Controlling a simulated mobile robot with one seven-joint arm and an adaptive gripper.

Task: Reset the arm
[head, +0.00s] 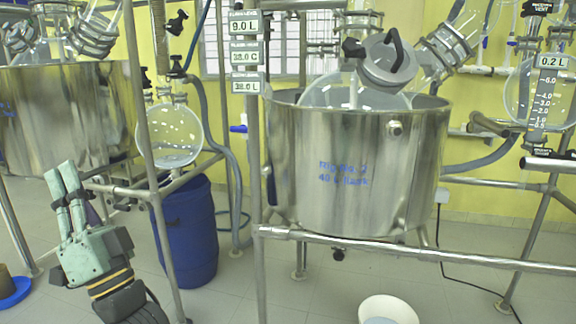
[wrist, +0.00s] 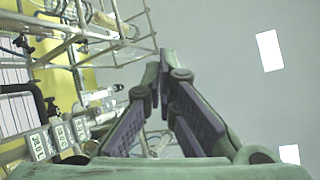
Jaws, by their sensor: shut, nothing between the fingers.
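My gripper (head: 66,180) is at the lower left in the head view, with its green-grey fingers pointing up. The fingers come together at the tips with nothing between them. In the wrist view my gripper (wrist: 158,70) fills the middle, its purple-padded fingers meeting at the top. It is in the air, in front of the steel frame and apart from the vessels.
A steel tank (head: 355,165) marked as a rig stands in a pipe frame (head: 430,252) at centre right. Another tank (head: 60,110) is at the left. A blue drum (head: 188,235) stands behind my gripper. A white bucket (head: 388,308) is on the floor.

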